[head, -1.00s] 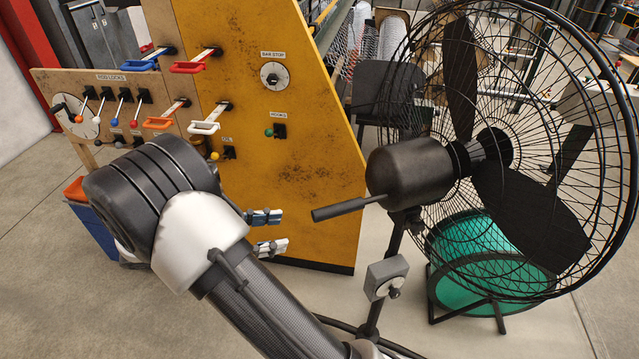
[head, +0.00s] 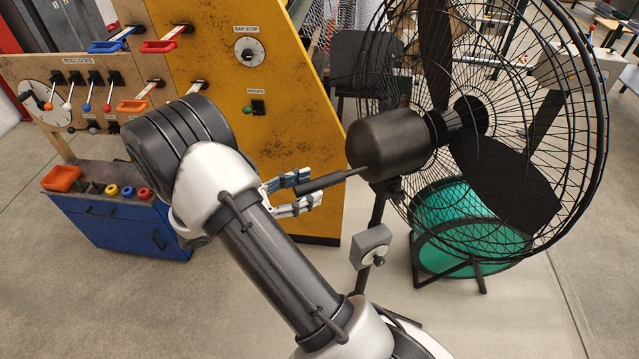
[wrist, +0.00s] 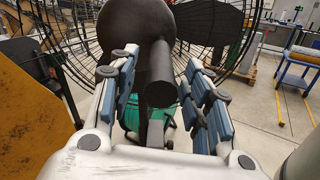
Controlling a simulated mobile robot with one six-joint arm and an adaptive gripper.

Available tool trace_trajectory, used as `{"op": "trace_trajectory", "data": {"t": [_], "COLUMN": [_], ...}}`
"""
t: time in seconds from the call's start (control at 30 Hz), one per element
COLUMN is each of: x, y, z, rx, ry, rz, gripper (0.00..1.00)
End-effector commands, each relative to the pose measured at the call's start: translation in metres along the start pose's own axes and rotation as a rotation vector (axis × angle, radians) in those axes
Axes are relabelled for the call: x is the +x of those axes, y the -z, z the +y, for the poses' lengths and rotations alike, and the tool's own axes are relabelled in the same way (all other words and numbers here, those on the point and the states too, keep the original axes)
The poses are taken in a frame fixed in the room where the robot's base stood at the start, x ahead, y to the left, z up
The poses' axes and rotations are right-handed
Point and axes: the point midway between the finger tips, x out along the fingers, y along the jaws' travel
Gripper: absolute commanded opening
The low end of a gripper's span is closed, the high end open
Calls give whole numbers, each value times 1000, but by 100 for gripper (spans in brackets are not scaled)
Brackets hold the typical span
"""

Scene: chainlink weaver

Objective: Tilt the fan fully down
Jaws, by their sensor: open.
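The black fan has a round motor housing (head: 392,145) and a wire cage (head: 590,120) facing right and away. A dark rod handle (head: 332,180) sticks out of the back of the housing, its free end slightly lower. My gripper (head: 305,190) is open at the handle's free end. In the wrist view the handle (wrist: 160,75) lies between the two blue-padded fingers (wrist: 160,95), end towards the camera, with a visible gap on each side. The motor housing (wrist: 135,22) is straight beyond it. The fan looks roughly level, its handle tilted a little.
A grey control box (head: 371,246) is on the fan's stand below the handle. A yellow machine panel (head: 285,110) with levers stands behind my gripper at left. A blue cabinet (head: 115,225) is further left. A teal drum (head: 465,230) sits behind the fan.

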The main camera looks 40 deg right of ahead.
Motion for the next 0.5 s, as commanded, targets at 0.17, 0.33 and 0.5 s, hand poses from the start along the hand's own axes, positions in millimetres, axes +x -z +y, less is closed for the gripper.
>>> {"op": "trace_trajectory", "data": {"t": [0.17,0.33,0.5], "x": [28,38,40], "y": [0,0,0], "z": [0,0,0], "rx": [-1,0,0], "ry": [3,1,0], "rz": [-1,1,1], "gripper": [44,44,44]}}
